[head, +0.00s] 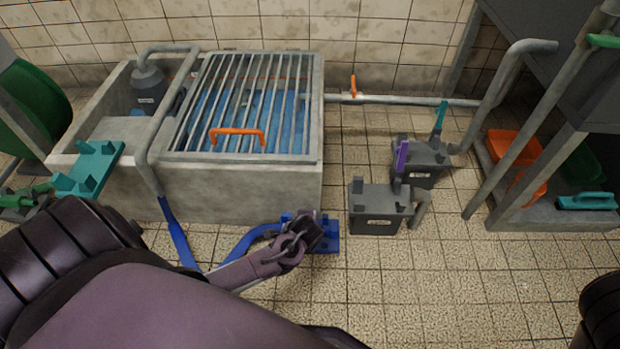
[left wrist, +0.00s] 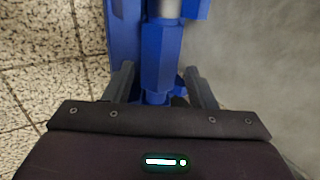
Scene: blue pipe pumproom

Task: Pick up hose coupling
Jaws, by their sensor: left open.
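A blue coupling (left wrist: 160,55) with a faceted body shows in the left wrist view, with a grey cylindrical part at its top end. My left gripper (left wrist: 160,78) is open, with one finger on each side of the coupling's lower part; I cannot tell whether they touch it. In the head view my left gripper (head: 312,232) is at a blue stand (head: 331,243) on the floor beside the basin, and hides most of the coupling. A blue hose (head: 248,238) runs to this spot from the left. My right gripper is not in view.
A concrete basin (head: 240,190) with a metal grate and orange handle (head: 237,132) stands just behind. Two grey boxes (head: 376,222) (head: 420,178) stand to the right. A shelf (head: 545,215) with orange bins is further right.

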